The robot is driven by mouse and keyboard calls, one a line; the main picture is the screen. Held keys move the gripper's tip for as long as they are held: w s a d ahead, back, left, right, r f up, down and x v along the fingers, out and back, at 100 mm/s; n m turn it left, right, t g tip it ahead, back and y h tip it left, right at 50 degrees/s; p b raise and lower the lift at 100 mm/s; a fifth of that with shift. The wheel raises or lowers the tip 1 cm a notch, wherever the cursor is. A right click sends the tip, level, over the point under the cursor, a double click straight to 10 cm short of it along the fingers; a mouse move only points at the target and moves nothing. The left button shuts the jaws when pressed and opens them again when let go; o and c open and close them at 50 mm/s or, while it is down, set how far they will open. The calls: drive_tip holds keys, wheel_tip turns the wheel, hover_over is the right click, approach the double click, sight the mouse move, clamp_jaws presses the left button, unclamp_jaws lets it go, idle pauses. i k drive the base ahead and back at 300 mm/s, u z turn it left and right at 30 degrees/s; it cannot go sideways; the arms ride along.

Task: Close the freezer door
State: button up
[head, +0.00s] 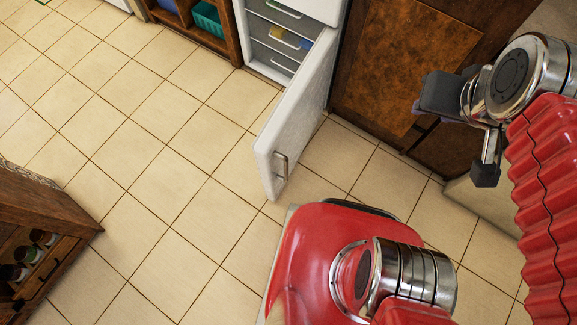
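The white freezer door (302,112) stands wide open, swung out from the cabinet over the tiled floor. Its metal handle (281,168) is near the free end of the door. The freezer (243,40) is at the top middle, with drawers (268,52) showing inside. My gripper (458,135) is at the upper right, well to the right of the door and apart from it. Its dark finger pads are spread apart with nothing seen between them.
Brown wooden panels (395,60) stand right of the freezer. Open wooden shelving (220,43) with a teal bin (207,18) is left of it. A wooden rack with jars (48,238) is at the lower left. The tiled floor (160,150) left of the door is clear.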

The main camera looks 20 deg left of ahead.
sight(279, 143)
drive_tip(key=k, duration=1.75)
drive_tip(key=u, duration=0.6)
drive_tip(key=i, duration=1.65)
